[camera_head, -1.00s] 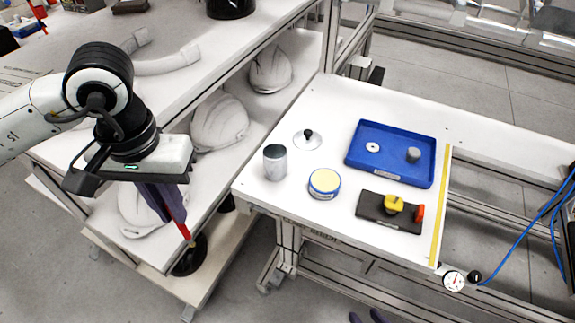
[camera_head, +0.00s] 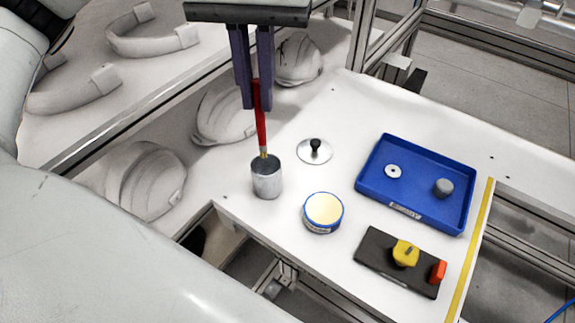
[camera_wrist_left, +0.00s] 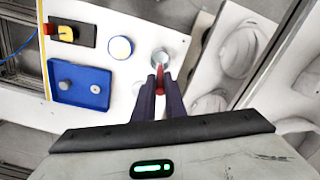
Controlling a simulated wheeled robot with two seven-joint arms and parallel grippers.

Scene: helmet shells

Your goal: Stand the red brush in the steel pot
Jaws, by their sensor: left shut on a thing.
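The red brush (camera_head: 261,125) hangs upright, bristle end down, in my left gripper (camera_head: 255,98). The gripper's two dark fingers are shut on its upper part. The brush's lower tip shows at the mouth of the steel pot (camera_head: 267,181), over or just inside the opening; I cannot tell how deep. The pot stands upright at the left edge of the white table. In the left wrist view the red brush (camera_wrist_left: 160,78) lies between the fingers, with the steel pot (camera_wrist_left: 160,58) just beyond it. My right gripper is not in view.
A lid with a black knob (camera_head: 315,150) lies behind the pot. A round tin with a cream top (camera_head: 323,212) stands to its right. A blue tray (camera_head: 415,213) holds a washer and a grey cylinder. A black block with yellow and red knobs (camera_head: 375,253) lies in front.

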